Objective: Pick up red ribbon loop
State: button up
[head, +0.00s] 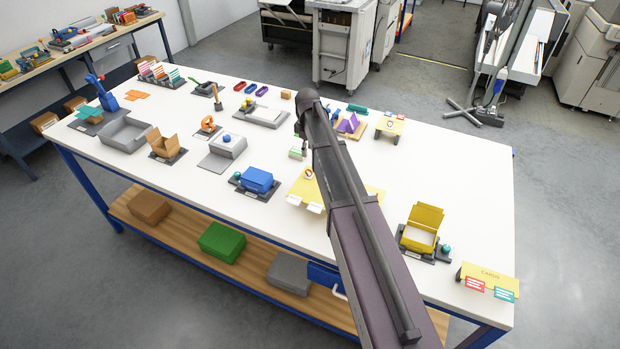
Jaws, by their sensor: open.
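A small red ribbon loop (240,86) lies flat near the back edge of the white table (330,225), left of the picture's middle. It is the leftmost in a row with a blue loop (251,89) and a purple loop (262,91). My arm rises from the bottom of the head view across the table, and its upper end is to the right of the loops. Nothing is seen touching the red loop.
Near the loops are a grey tray-like stand (262,116), a brush (217,98) and a small orange-brown block (286,94). A blue box (258,180) and an open yellow box (421,228) stand nearer the front. The table is bare at the right rear.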

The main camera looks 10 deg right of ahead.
jog(key=b, duration=0.5)
send_over(309, 173)
jog(key=shift+a+f, duration=0.2)
jog(key=shift+f, duration=2.65)
jog(key=shift+f, duration=0.1)
jog(key=f+b, duration=0.3)
jog(key=shift+w+d+f+b, duration=0.15)
jog(key=shift+d+b, duration=0.1)
jog(key=shift+b, duration=0.05)
jog(key=shift+f+b, duration=0.85)
jog(key=shift+c, duration=0.2)
grip_shut()
